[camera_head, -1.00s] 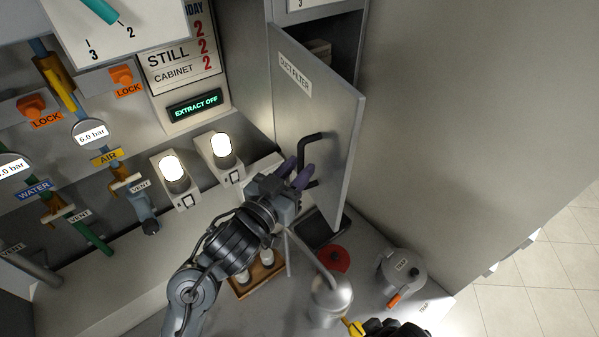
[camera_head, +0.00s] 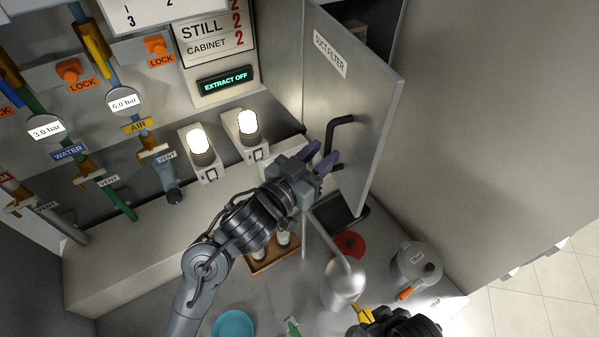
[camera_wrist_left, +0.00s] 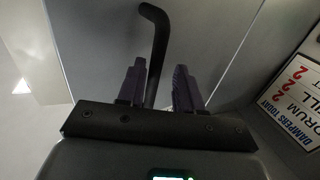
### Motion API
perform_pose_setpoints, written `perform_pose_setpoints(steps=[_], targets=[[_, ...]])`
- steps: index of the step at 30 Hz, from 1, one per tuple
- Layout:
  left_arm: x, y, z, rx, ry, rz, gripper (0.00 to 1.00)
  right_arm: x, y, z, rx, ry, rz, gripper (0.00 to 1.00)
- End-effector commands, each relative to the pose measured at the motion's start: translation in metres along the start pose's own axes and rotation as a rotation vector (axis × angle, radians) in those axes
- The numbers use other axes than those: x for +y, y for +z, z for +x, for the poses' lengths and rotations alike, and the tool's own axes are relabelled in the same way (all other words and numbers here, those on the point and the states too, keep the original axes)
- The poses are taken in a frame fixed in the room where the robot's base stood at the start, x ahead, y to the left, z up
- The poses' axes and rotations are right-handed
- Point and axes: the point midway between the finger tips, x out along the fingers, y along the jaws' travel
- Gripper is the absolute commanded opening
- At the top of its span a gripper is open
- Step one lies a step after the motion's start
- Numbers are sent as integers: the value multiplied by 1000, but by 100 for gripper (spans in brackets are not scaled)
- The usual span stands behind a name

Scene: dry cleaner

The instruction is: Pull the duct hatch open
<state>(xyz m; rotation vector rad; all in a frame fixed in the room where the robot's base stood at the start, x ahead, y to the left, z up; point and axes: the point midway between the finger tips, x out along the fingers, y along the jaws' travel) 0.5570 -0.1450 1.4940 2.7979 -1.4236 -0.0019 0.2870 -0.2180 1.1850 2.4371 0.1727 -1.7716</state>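The duct hatch (camera_head: 372,100) is a grey door labelled DUCT FILTER. It stands ajar, with a dark gap behind its top. Its black bar handle (camera_head: 331,135) is on the front face and also shows in the left wrist view (camera_wrist_left: 155,45). My left gripper (camera_head: 326,158) has purple fingers at the handle's lower part. In the left wrist view the fingers (camera_wrist_left: 160,88) are apart with the bar between them, nearer the left finger; contact is unclear. My right gripper (camera_head: 366,318) is partly in view at the bottom edge, with yellow showing; its opening is unclear.
Below the door are a black tray (camera_head: 342,213), a red disc (camera_head: 349,245), a round metal vessel (camera_head: 343,285) and a lidded grey pot (camera_head: 416,266). Lit lamps (camera_head: 248,122) and valve pipes line the left. A plain wall panel (camera_head: 480,150) is at right.

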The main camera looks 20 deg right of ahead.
Motion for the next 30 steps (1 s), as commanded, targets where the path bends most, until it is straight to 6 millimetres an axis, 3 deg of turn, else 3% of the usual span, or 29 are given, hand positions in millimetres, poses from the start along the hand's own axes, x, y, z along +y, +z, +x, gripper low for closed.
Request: perform_pose_setpoints(steps=[15, 21, 30], targets=[[-1, 2, -82, -1, -3, 2, 35, 1, 7, 20, -2, 4, -6, 43], [-1, 1, -94, -2, -3, 0, 35, 0, 7, 22, -1, 2, -2, 43], [-1, 1, -96, -2, -3, -1, 35, -2, 7, 22, -1, -2, 3, 43]])
